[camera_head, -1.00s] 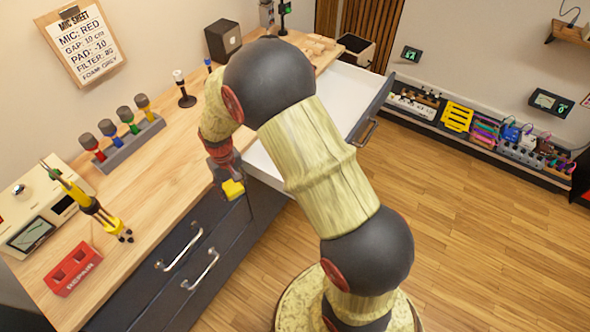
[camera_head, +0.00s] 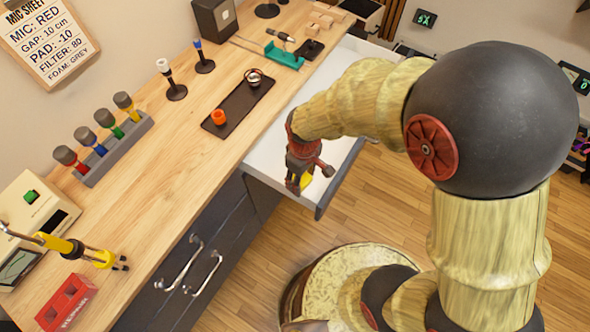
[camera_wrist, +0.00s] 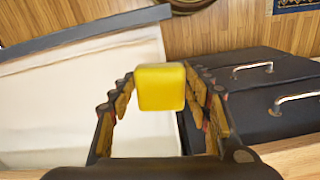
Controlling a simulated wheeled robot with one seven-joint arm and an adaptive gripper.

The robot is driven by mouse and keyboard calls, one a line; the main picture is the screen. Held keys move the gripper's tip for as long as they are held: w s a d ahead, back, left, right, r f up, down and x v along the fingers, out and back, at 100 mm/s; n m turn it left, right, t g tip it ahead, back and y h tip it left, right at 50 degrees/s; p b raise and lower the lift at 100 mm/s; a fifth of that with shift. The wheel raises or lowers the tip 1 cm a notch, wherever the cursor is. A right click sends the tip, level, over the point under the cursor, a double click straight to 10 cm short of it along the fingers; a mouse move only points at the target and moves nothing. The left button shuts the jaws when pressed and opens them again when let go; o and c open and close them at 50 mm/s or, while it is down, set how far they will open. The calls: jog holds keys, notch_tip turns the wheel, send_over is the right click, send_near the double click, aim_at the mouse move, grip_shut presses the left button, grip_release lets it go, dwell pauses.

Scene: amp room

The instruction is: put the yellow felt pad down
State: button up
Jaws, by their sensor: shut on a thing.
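The yellow felt pad (camera_wrist: 160,88) is a small rounded yellow block in the wrist view. My gripper (camera_wrist: 162,95) is shut on it, with one finger on each side. In the head view my gripper (camera_head: 299,182) points down over the near end of the open drawer, and only a sliver of the yellow pad (camera_head: 305,181) shows beside the fingers. The white drawer (camera_head: 285,130) is pulled out from the bench, and the part of it that shows looks empty. In the wrist view the drawer's white floor (camera_wrist: 80,95) lies below and left of the pad.
Closed dark drawers (camera_wrist: 270,95) with metal handles adjoin the open one.

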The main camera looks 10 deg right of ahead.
jog(key=s, duration=0.1)
jog(key=s+a+n, duration=0.1)
jog(key=s, duration=0.1)
jog(key=shift+a, duration=0.1)
jog(key=shift+f+n, duration=0.15)
jog(key=shift+n, duration=0.15)
jog(key=w+f+b, duration=0.1)
jog(key=w+f, duration=0.2)
jog(key=w, duration=0.1)
jog(key=w+f+b, duration=0.1)
jog(key=w+f, duration=0.1)
jog(key=w, duration=0.2)
jog(key=w+f+b, duration=0.1)
jog(key=w+f, duration=0.2)
jog(key=w, duration=0.1)
jog(key=shift+w+f+b, duration=0.35)
jog(key=shift+b, duration=0.05)
jog(key=shift+w+f+b, duration=0.2)
jog(key=shift+f+b, duration=0.2)
jog(key=shift+f, duration=0.6)
jog(key=shift+w+f+b, duration=0.2)
jog(key=shift+f+b, duration=0.15)
jog(key=shift+f, duration=0.6)
jog(key=shift+f, duration=0.2)
jog(key=o, duration=1.2)
